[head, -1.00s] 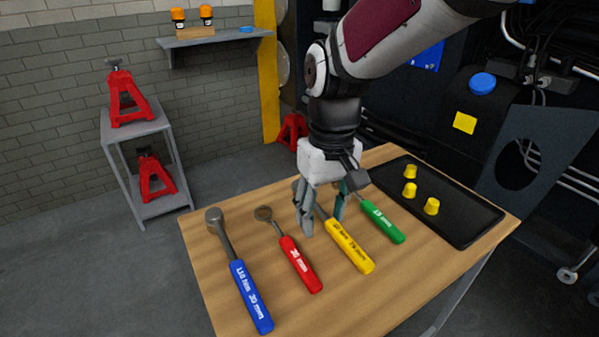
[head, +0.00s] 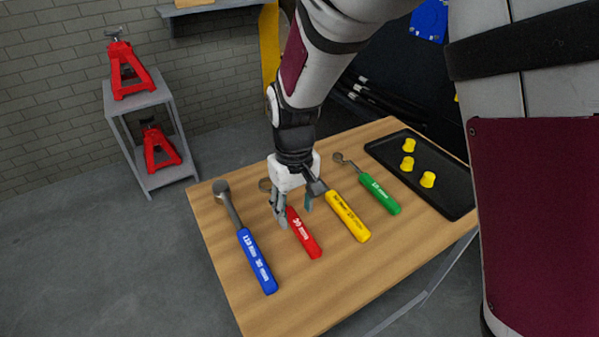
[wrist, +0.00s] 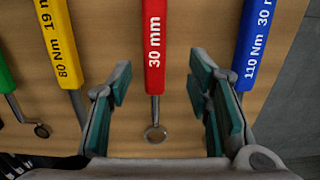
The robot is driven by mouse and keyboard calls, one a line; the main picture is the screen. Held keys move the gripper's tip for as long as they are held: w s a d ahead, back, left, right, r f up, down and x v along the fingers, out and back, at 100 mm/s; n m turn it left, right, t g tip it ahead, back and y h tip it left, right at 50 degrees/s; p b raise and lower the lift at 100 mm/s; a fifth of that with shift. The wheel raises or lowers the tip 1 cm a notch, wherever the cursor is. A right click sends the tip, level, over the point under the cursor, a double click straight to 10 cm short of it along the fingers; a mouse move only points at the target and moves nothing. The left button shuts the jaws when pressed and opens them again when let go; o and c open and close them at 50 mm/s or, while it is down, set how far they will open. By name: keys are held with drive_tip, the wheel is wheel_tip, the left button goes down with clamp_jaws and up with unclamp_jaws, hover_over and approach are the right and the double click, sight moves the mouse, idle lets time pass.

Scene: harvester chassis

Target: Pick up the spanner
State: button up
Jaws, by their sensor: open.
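Several hand tools lie side by side on a wooden table. The red-handled spanner (head: 304,238) is marked 30 mm, and its ring head shows in the wrist view (wrist: 155,134). The green-handled tool (head: 380,194) also has a ring-like head; its label is hard to read. My gripper (head: 295,214) is open and empty above the red spanner, partly hiding its shaft in the head view. In the wrist view my gripper (wrist: 160,72) has one finger on each side of the red tool, with clear gaps. I cannot tell its exact height.
A blue-handled wrench (head: 256,261) marked 110 Nm and a yellow-handled wrench (head: 347,217) marked 80 Nm flank the red tool. A black tray (head: 450,203) holds yellow caps (head: 408,163). Red stands (head: 130,71) sit on a grey rack (head: 150,180).

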sight(298, 224)
drive_tip(key=f, duration=0.4)
drive_tip(key=shift+w+d+b, duration=0.1)
drive_tip(key=shift+d+b, duration=0.25)
drive_tip(key=shift+b, duration=0.05)
drive_tip(key=shift+f, duration=0.7)
drive_tip(key=shift+c, duration=0.6)
clamp_jaws()
